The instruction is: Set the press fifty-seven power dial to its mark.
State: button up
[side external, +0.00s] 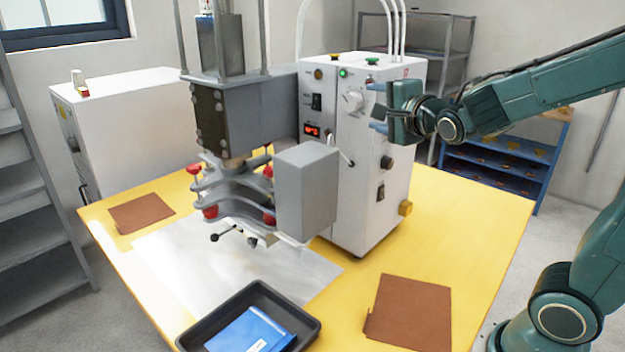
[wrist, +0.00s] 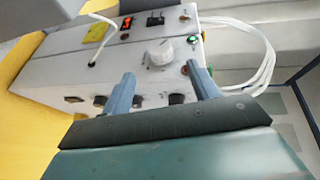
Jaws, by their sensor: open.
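The white press cabinet (side external: 362,190) stands on the yellow table. Its round white power dial (side external: 353,101) is on the upper front panel, and it also shows in the wrist view (wrist: 159,52). I cannot read the dial's mark or its pointer's setting clearly. My gripper (side external: 377,107) is open and empty, just in front of the panel at about the dial's height. In the wrist view its two fingers (wrist: 163,82) point toward the panel, with the dial beyond and between them. The fingers appear apart from the dial.
The grey press head (side external: 245,110) and a grey box (side external: 306,190) stand left of the panel. A lit red display (side external: 312,131), switches and dark knobs (side external: 386,162) are nearby. White hoses rise from the cabinet top. A black tray (side external: 305,322) and brown sheets (side external: 410,310) lie on the table.

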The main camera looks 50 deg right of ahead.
aim_at(356, 103)
jog(key=shift+x, duration=4.15)
jog(key=c, duration=1)
